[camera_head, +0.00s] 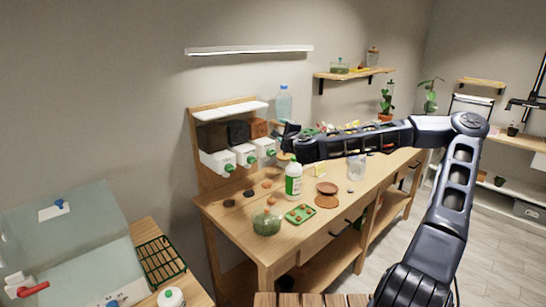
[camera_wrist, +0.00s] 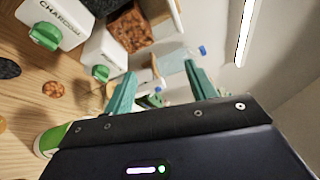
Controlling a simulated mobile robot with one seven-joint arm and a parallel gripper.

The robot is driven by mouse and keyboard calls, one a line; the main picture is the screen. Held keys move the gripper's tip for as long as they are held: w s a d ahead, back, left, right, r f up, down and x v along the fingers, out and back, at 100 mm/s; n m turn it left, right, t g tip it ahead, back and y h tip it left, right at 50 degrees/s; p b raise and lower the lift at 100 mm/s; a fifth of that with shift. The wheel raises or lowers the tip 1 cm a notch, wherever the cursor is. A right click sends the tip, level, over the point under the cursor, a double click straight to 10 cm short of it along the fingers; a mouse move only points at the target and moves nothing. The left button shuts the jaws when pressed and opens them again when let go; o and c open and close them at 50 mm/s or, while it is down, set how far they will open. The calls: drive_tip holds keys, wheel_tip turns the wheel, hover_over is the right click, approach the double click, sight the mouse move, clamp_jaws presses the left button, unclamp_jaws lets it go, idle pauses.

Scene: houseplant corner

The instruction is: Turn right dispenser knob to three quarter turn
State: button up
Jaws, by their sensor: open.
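Three white dispensers hang in a row on a wooden back panel, each with a green knob. The right dispenser (camera_head: 264,145) has its green knob (camera_head: 271,153) low on its front. In the wrist view the right dispenser (camera_wrist: 103,47) lies left of my fingers, with brown chips above its white front, and its knob (camera_wrist: 101,73) shows clear of the fingers. The middle dispenser (camera_wrist: 66,18), labelled CHARCOAL, has its own green knob (camera_wrist: 46,36). My gripper (camera_wrist: 160,70) is open and empty, with teal fingers. In the head view my gripper (camera_head: 288,137) is just right of the right dispenser.
A clear water bottle (camera_head: 284,103) stands behind my gripper. A white bottle with a green label (camera_head: 293,183) stands below it. A green bowl (camera_head: 267,222), a green tray (camera_head: 301,214), a brown pot (camera_head: 327,188) and a glass jar (camera_head: 357,167) stand on the bench.

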approach(273, 155)
drive_tip(key=x, duration=0.9)
drive_tip(key=shift+w+a+r, duration=0.1)
drive_tip(key=shift+w+a, duration=0.1)
drive_tip(key=shift+w, duration=0.05)
drive_tip(key=c, duration=1)
